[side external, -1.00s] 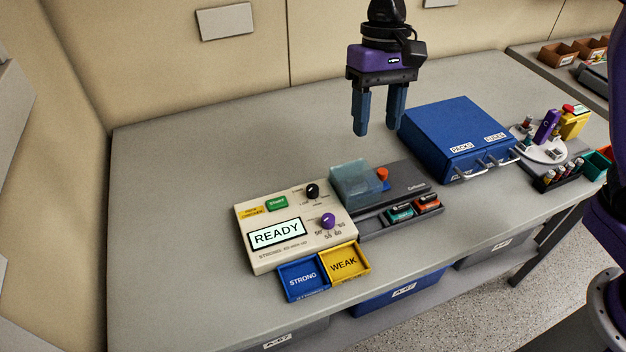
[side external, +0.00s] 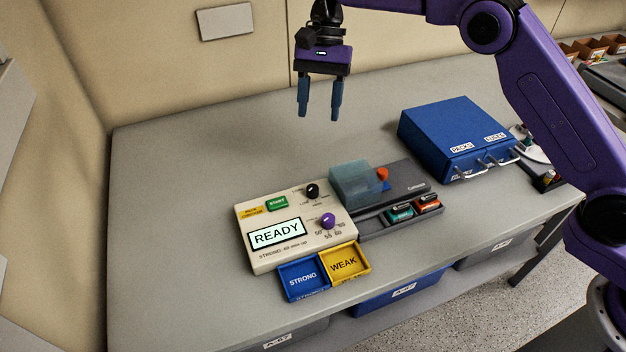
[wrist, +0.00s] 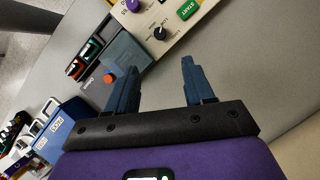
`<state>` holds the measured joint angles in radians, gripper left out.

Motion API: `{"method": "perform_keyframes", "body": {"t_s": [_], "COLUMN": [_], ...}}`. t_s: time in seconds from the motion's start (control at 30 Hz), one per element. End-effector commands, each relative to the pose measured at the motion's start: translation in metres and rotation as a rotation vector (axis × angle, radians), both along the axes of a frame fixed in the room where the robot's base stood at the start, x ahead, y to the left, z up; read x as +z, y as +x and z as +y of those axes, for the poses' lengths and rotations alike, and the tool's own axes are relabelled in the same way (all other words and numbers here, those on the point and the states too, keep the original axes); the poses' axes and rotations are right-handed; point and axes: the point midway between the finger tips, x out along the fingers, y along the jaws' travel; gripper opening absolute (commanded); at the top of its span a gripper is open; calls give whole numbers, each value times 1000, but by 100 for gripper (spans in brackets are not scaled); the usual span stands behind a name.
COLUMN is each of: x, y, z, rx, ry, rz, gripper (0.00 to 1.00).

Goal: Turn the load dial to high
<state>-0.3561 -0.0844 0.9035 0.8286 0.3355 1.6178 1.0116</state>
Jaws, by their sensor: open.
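The load dial is a small black knob (side external: 313,191) at the upper right of the beige pack checker (side external: 262,258). It also shows in the wrist view (wrist: 160,33), with LOW printed beside it; which way its pointer faces is too small to tell. A purple knob (side external: 328,221) sits below it, and a green START button (side external: 278,203) to its left. The checker's screen (side external: 276,234) reads READY. My gripper (side external: 319,115) is open and empty, high above the table behind the checker. In the wrist view the fingers (wrist: 155,80) are apart, with the dial beyond them.
A grey cradle (side external: 400,182) with a clear bluish cover (side external: 354,184) stands right of the checker. Battery packs (side external: 413,211) sit in front of it. Blue STRONG (side external: 303,281) and yellow WEAK (side external: 344,262) trays lie in front. A blue case (side external: 456,135) stands back right. The table behind the checker is clear.

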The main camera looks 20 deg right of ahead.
Motion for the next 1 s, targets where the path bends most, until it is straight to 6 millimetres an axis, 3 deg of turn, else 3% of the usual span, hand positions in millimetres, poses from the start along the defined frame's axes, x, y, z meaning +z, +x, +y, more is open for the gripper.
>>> {"method": "perform_keyframes", "body": {"t_s": [0.7,1.0], "x": [-113,-144], "y": [-40,-50], "z": [25,33], "rx": [2,2], "ry": [-2,0], "rz": [3,0], "gripper": [53,53]}}
